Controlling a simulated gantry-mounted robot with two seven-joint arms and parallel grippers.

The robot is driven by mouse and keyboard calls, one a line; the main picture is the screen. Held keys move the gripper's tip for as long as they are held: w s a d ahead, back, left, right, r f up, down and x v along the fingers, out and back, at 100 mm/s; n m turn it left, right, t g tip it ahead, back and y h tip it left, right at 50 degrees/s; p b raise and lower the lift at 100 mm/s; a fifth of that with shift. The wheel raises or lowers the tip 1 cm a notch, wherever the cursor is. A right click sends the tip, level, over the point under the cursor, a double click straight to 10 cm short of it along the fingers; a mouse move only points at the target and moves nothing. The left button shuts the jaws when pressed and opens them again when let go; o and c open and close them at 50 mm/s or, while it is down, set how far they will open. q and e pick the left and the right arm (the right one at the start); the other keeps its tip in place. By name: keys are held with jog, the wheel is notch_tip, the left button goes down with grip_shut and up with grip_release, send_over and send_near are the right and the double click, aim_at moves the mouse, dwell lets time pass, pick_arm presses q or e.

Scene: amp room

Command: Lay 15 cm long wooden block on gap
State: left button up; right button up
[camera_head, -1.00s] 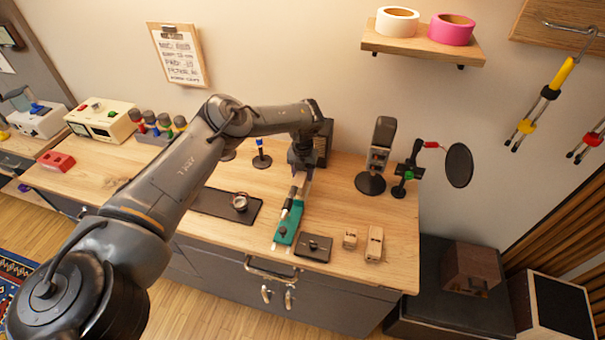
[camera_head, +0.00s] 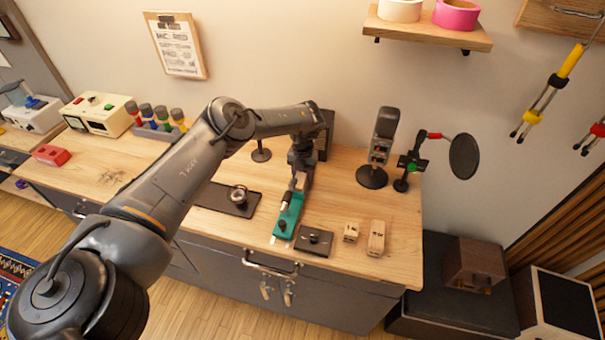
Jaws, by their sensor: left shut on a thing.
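My left gripper (camera_head: 302,170) reaches in from the left and points down over the workbench, behind a teal tool-like piece (camera_head: 287,219). It is shut on a small light piece (camera_head: 300,182); the fingers hide most of it, so I cannot tell its full shape or length. Two pale wooden blocks stand on the bench to the right, a small one (camera_head: 351,232) and a longer one (camera_head: 376,238), with a narrow space between them. I cannot make out for certain which place is the gap. My right gripper is not in view.
A dark flat block with a knob (camera_head: 314,241) lies near the front edge. A dark mat (camera_head: 222,199) with a round metal item (camera_head: 239,196) is left of the gripper. A microphone (camera_head: 383,140) and pop filter (camera_head: 463,157) stand at the back right. The front right corner is clear.

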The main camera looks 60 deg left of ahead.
pick_arm(q)
jog(key=o, duration=1.2)
jog(key=shift+o, duration=0.2)
